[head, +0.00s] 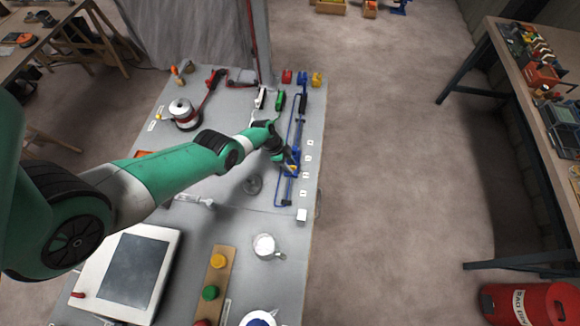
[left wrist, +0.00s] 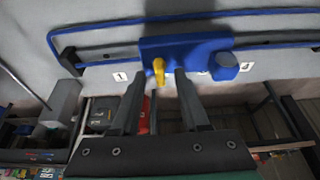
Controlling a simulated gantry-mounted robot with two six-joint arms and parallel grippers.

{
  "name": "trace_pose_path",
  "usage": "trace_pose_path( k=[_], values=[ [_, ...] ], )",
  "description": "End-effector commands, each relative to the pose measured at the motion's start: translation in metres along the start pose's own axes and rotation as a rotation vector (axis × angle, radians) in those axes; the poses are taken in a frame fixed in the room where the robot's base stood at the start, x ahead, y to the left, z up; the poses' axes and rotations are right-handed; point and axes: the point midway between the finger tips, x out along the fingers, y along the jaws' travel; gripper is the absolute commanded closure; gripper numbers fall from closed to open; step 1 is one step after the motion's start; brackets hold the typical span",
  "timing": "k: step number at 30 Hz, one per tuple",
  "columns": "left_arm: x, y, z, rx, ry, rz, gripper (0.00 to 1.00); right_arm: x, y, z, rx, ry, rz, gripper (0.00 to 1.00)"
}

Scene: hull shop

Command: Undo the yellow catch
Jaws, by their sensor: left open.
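The yellow catch (left wrist: 159,71) sticks out from a blue block (left wrist: 185,48) on a blue-framed rail. In the left wrist view it lies between the tips of my left gripper (left wrist: 160,77), nearer the left finger. The two fingers are apart, one on each side of it, and I cannot tell whether either touches it. In the head view my left gripper (head: 287,160) is at the blue rail frame (head: 297,120) along the panel's right edge and partly hides the block. My right gripper is not in view.
The grey panel (head: 230,215) carries a red-handled lever, colored blocks at the far edge, a white mug (head: 265,246) and a button strip (head: 213,285). A screen box (head: 130,270) stands at the front left. Open floor lies right of the panel.

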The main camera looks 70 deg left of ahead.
Motion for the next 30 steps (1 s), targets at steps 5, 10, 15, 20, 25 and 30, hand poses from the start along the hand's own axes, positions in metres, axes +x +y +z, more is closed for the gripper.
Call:
trace_pose_path(
  k=[5, 10, 15, 20, 25, 30],
  values=[
    [-0.0007, -0.0002, -0.0006, 0.000, 0.000, -0.001, 0.55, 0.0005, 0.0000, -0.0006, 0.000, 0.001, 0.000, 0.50],
    [-0.0006, -0.0002, -0.0005, 0.000, 0.000, 0.000, 0.77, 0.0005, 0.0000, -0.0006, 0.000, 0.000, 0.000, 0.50],
    [-0.0006, -0.0002, -0.0003, 0.000, 0.000, 0.000, 1.00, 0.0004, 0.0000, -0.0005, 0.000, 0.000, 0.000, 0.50],
    [-0.0005, -0.0002, -0.0003, 0.000, 0.000, 0.000, 1.00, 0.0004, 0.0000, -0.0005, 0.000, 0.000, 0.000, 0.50],
    [-0.0007, -0.0001, -0.0003, -0.004, 0.000, -0.002, 1.00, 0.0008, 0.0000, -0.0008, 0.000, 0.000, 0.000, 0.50],
    [-0.0010, 0.0007, -0.0004, -0.032, 0.000, -0.013, 1.00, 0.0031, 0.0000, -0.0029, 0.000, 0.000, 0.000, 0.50]
  ],
)
